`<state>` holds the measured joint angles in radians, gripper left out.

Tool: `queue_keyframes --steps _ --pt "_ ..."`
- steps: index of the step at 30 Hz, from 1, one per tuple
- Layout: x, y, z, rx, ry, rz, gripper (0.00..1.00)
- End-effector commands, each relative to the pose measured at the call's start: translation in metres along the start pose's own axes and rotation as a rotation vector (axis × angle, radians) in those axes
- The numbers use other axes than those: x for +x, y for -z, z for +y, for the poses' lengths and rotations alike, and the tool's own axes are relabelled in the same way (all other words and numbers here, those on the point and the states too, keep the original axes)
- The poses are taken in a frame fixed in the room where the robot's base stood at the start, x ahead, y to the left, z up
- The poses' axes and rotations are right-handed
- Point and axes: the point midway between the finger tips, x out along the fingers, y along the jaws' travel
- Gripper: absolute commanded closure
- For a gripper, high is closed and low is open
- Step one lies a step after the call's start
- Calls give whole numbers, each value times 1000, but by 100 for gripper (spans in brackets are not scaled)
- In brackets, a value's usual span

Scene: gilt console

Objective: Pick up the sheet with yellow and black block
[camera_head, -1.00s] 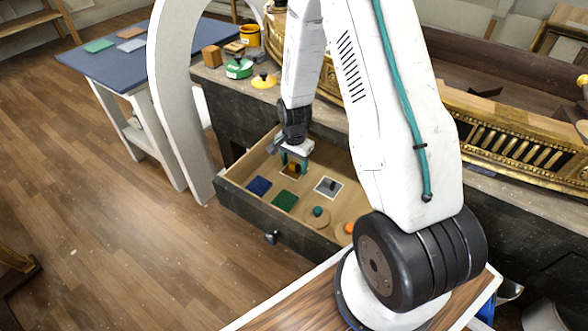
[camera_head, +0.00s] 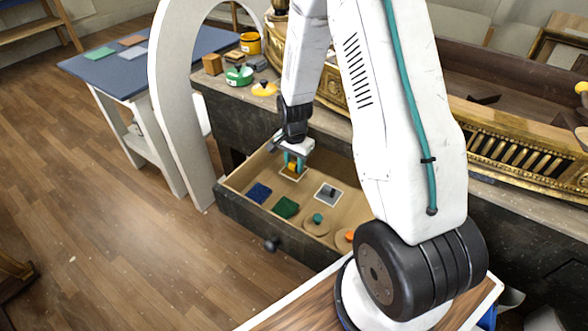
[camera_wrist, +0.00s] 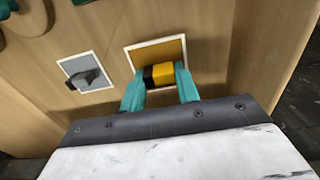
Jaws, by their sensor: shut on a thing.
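The sheet with the yellow and black block (camera_wrist: 174,50) has an amber face with a pale border. Its yellow and black block (camera_wrist: 160,75) stands up from it in the wrist view. My gripper (camera_wrist: 160,88) has teal fingers, one on each side of the block, and is shut on it. In the head view my gripper (camera_head: 294,160) reaches down into the open drawer, with the sheet (camera_head: 293,174) just under the fingers. I cannot tell whether the sheet touches the drawer floor.
The open wooden drawer (camera_head: 262,176) also holds a grey sheet with a grey block (camera_head: 328,195), a blue sheet (camera_head: 258,193), a green sheet (camera_head: 286,207) and round pieces with knobs (camera_head: 317,226). The drawer walls stand close around my gripper. The blue table (camera_head: 120,75) is at the left.

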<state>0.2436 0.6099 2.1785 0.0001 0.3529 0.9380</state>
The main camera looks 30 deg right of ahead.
Motion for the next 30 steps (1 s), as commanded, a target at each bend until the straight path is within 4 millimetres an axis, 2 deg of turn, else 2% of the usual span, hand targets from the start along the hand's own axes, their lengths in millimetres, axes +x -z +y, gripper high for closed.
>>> queue_keyframes --steps 9,16,21,30 --pt "-76 1 -1 0 5 4 90" --pt "-121 0 -1 0 3 3 90" --pt "-140 0 0 0 2 1 90" --pt "-148 0 0 0 -1 0 90"
